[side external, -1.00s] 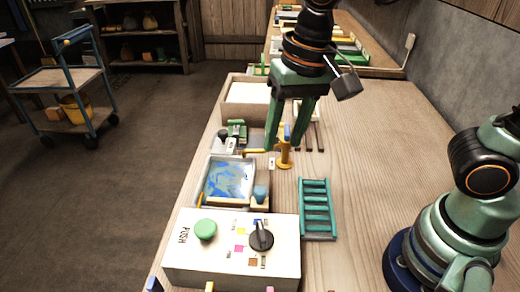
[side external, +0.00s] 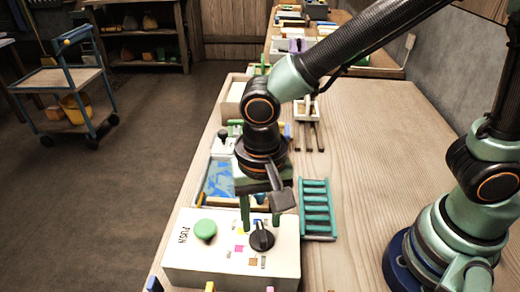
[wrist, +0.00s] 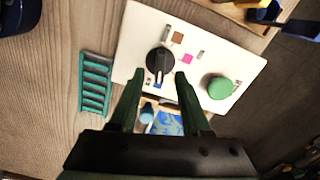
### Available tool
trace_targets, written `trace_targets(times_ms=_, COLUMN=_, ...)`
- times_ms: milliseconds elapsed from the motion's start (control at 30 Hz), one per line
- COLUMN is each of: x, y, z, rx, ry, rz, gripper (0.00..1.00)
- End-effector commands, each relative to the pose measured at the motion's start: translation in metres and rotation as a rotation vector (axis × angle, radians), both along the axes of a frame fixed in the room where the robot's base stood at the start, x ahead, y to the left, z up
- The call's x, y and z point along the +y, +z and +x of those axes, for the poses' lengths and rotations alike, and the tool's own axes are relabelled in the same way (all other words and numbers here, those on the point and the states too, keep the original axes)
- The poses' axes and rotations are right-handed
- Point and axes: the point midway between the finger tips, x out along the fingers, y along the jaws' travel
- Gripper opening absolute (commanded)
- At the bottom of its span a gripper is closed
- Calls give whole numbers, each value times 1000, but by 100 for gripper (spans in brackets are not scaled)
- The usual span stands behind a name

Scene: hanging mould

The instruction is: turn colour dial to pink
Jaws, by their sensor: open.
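The black colour dial (side external: 262,238) sits on top of a white box (side external: 190,262). In the wrist view the dial (wrist: 159,62) has a pale pointer line directed down the picture, towards a blue patch (wrist: 157,86). A pink patch (wrist: 187,58) and a brown patch (wrist: 178,38) lie to the dial's right. The pink patch (side external: 239,248) also shows in the side view, left of the dial. My gripper (side external: 260,222) points down over the box. In the wrist view its two fingers (wrist: 158,77) are apart and empty, near the dial. Contact cannot be told. The yellow patch is partly hidden.
A green push button (side external: 205,229) stands on the box left of the dial. A teal ladder-like rack (side external: 316,210) lies behind and right of the box. A tray with blue contents (side external: 219,180) is behind the box. The bench to the right is clear.

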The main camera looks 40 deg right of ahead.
Motion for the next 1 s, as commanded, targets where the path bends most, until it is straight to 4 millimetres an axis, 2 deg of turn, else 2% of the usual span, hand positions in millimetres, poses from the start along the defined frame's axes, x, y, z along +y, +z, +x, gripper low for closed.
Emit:
trace_targets(times_ms=33, x=-1, y=-8, z=-1, rx=3, ry=0, rz=-3, gripper=48)
trace_targets(times_ms=200, x=0, y=-22, z=0, rx=2, ry=0, rz=-2, gripper=48)
trace_targets(times_ms=533, x=0, y=-25, z=0, rx=-1, ry=0, rz=1, gripper=48)
trace_targets(times_ms=567, x=0, y=-25, z=0, rx=-1, ry=0, rz=1, gripper=44)
trace_targets(times_ms=600, x=0, y=-25, z=0, rx=-1, ry=0, rz=1, gripper=28)
trace_targets(times_ms=667, x=0, y=-25, z=0, rx=-1, ry=0, rz=1, gripper=5)
trace_targets(times_ms=700, x=0, y=-25, z=0, rx=-1, ry=0, rz=1, gripper=0)
trace_targets(times_ms=1000, x=0, y=-25, z=0, rx=0, ry=15, rz=0, gripper=0)
